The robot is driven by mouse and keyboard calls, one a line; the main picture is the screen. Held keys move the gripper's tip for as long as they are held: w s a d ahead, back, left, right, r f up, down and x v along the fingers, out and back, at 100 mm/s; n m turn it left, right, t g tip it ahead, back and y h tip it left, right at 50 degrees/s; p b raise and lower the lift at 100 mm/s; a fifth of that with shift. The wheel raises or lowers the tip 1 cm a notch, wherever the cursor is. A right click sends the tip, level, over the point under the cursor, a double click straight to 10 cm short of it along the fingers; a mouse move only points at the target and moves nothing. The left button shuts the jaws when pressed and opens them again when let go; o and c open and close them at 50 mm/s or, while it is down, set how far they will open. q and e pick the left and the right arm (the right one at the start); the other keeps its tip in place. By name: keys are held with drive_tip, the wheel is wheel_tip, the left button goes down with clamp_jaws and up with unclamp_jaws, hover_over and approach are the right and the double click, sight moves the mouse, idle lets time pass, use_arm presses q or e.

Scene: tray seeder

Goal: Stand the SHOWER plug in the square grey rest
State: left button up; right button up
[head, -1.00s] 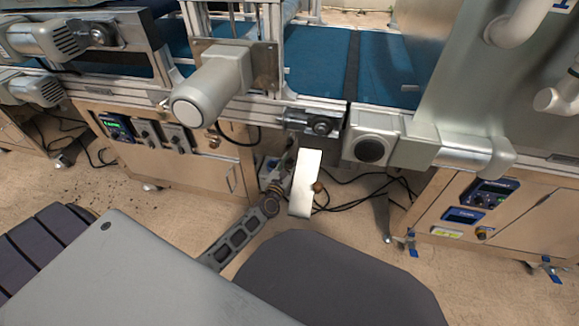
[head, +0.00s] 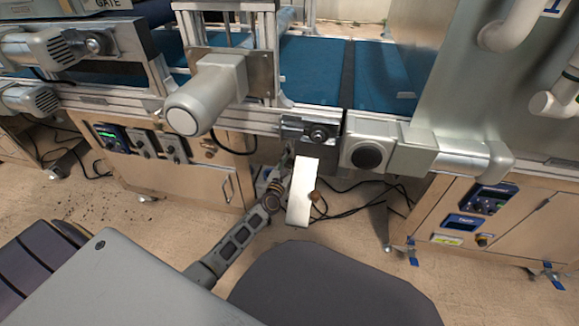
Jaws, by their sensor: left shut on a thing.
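My left arm reaches in from the lower left, and its gripper (head: 285,168) is at the conveyor's front side, below the rail. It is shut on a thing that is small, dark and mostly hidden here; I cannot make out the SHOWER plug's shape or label. A pale upright plate (head: 301,192) with a small brown knob beside it stands just right of the gripper; I cannot tell whether they touch. The square grey rest cannot be picked out. My right gripper is not in view.
A grey motor (head: 205,95) juts out above left of the gripper. Wooden cabinets (head: 170,170) and (head: 530,225) as a second cabinet flank a floor gap with black cables (head: 345,190).

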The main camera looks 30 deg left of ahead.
use_arm(q)
drive_tip(key=shift+w, duration=0.1)
idle(0.3)
drive_tip(key=shift+f+b, duration=0.25)
drive_tip(key=shift+b, duration=0.05)
drive_tip(key=shift+f+b, duration=0.45)
drive_tip(key=shift+b, duration=0.05)
idle(0.6)
drive_tip(key=shift+f, duration=0.15)
drive_tip(key=shift+f+b, duration=0.2)
drive_tip(key=shift+b, duration=0.2)
drive_tip(key=shift+f, duration=0.1)
idle(0.8)
drive_tip(key=shift+f+b, duration=0.1)
drive_tip(key=shift+b, duration=0.2)
idle(0.4)
